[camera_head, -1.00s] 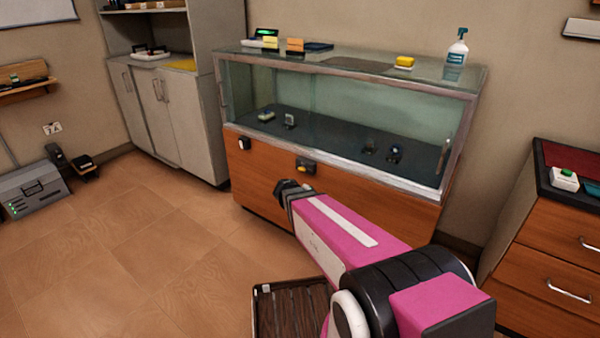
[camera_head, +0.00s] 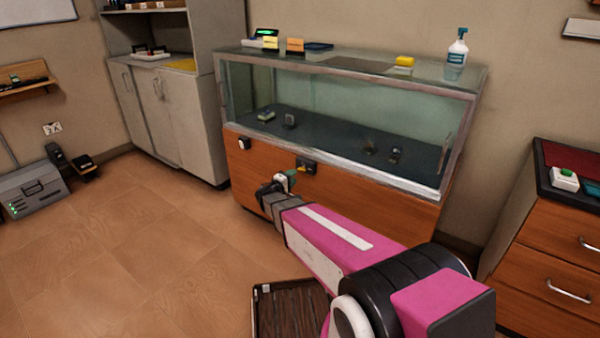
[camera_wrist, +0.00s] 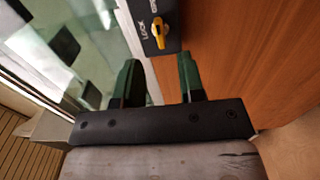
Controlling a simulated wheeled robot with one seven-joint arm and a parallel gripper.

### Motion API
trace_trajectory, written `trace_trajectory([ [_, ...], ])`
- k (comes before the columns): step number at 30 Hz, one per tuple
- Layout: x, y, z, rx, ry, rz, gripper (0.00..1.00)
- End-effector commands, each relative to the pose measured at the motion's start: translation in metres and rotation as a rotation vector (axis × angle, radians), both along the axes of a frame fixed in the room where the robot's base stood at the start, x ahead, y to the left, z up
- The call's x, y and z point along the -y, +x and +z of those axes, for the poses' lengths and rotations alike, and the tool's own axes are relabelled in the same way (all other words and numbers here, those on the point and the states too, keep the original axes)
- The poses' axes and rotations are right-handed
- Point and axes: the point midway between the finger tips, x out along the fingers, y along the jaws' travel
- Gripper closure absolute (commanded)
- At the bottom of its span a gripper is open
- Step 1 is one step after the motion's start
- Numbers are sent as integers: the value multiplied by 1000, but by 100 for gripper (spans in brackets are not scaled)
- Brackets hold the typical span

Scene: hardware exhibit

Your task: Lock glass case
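The glass case (camera_head: 340,105) has a glass upper part and a wooden base; its front glass looks closed. A black lock plate (camera_head: 306,167) with a yellow knob is on the base front; in the wrist view the plate (camera_wrist: 172,42) carries the yellow knob (camera_wrist: 158,34) beside the word LOCK, with other lettering partly cut off. My gripper (camera_head: 284,181) is in front of the base, left of and below the plate in the head view. In the wrist view my gripper (camera_wrist: 160,66) has its green-tipped fingers apart and empty, with the knob beyond them, untouched.
A spray bottle (camera_head: 457,50) and yellow sponge (camera_head: 404,61) stand on the case top. Grey cabinets (camera_head: 170,120) stand left, a wooden drawer unit (camera_head: 550,250) right.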

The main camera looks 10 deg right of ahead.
Motion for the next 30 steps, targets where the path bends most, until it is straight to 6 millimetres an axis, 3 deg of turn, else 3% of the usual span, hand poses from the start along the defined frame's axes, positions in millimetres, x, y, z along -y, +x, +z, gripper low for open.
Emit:
trace_trajectory([
  [9,36,36,-1,-1,1,-2,64],
  [23,45,44,0,-1,0,-1,64],
  [24,45,44,0,-1,1,-1,67],
  [27,45,44,0,-1,1,-1,100],
  [30,45,44,0,-1,1,-1,100],
])
